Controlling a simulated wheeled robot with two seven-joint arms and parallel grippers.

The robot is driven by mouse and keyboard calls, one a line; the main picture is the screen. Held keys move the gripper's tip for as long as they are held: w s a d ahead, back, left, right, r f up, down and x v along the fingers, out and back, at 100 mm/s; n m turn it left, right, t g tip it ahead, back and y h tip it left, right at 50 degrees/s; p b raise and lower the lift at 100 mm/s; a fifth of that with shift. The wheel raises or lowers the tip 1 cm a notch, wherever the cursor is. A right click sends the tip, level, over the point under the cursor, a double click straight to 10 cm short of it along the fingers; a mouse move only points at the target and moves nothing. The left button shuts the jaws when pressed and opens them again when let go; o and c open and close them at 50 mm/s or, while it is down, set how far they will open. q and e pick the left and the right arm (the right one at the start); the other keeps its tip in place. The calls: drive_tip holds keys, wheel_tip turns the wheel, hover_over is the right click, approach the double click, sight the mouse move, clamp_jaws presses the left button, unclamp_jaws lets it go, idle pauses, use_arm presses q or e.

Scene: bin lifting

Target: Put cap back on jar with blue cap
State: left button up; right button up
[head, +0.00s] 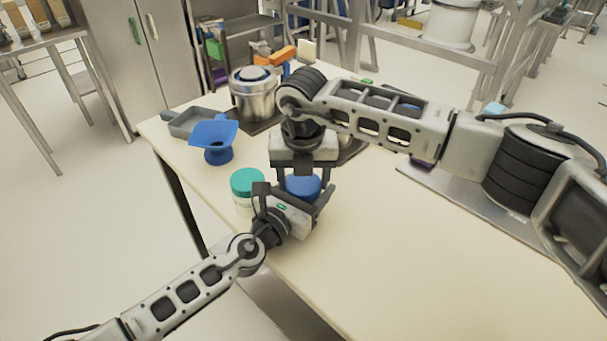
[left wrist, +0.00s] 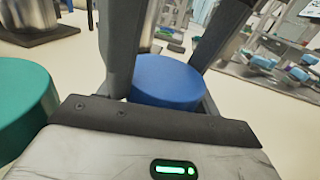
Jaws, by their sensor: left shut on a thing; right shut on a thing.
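The blue cap (head: 303,185) is level between the fingers of my right gripper (head: 305,181), which reaches down from above and is shut on it. The cap also shows in the left wrist view (left wrist: 166,82), with dark fingers rising on both sides. My left gripper (head: 296,196) is shut on the jar just below the cap, coming from the table's near-left edge. The jar body is hidden behind my left gripper and under the cap, so I cannot tell whether the cap is seated on it.
A jar with a teal cap (head: 247,184) stands close to the left of my left gripper; its cap fills the left of the left wrist view (left wrist: 22,108). The table's right front (head: 400,250) is clear.

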use_arm(q)
drive_tip(key=shift+s+d+r, duration=0.1)
drive_tip(key=shift+r, duration=0.05)
use_arm(e)
drive_tip(key=shift+s+d+f, duration=0.1)
drive_tip(key=shift+f, duration=0.4)
drive_tip(key=o, duration=0.6)
wheel_tip(320, 180, up, 3)
drive_tip(key=shift+s+r, duration=0.1)
drive_tip(key=shift+r, duration=0.05)
drive_tip(key=shift+s+r, duration=0.15)
drive_tip(key=shift+r, duration=0.35)
drive_tip(key=c, duration=1.2)
drive_tip(key=shift+f, duration=0.35)
